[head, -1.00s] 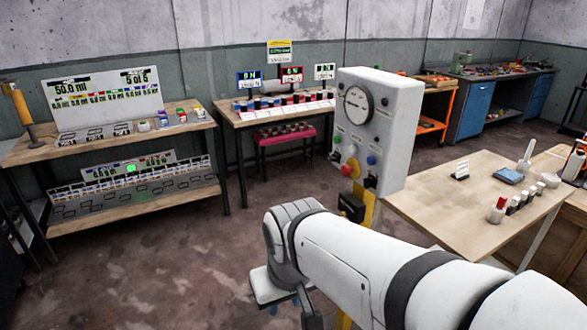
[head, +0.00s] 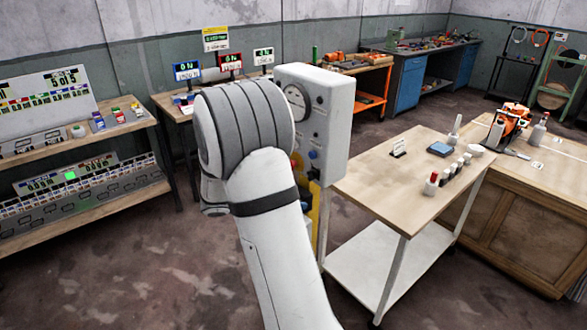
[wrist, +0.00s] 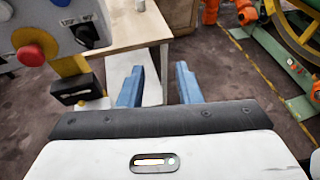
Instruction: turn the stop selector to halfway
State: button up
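A grey control box (head: 328,110) stands on a yellow post, with a round gauge (head: 296,103) on its face. My arm hides part of the face in the head view. The wrist view shows the box's lower part (wrist: 55,15) at the upper left, with a red knob (wrist: 31,54), a blue button and a black switch-like knob (wrist: 88,33). I cannot tell for sure which of these is the stop selector, or its setting. My gripper (wrist: 158,88) is open and empty, its blue fingers apart, to the right of and away from the box. The head view hides the gripper.
A wooden-topped table (head: 390,176) with bottles and small items stands right of the box, close behind it. A black box (wrist: 77,92) sits on the yellow post. Shelves (head: 100,128) stand at the left. Floor is open at the front left.

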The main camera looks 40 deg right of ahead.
aim_at(312, 175)
jog(key=w+d+f+n+t+h+p, duration=0.2)
jog(key=w+d+f+n+t+h, duration=0.15)
jog(key=w+n, duration=0.5)
jog(key=w+d+p, duration=0.1)
jog(key=d+p, duration=0.1)
jog(key=d, duration=0.6)
jog(key=shift+w+d+h, duration=0.15)
jog(key=shift+w+h, duration=0.1)
jog(key=shift+h, duration=0.1)
jog(key=shift+c, duration=0.5)
jog(key=c, duration=0.5)
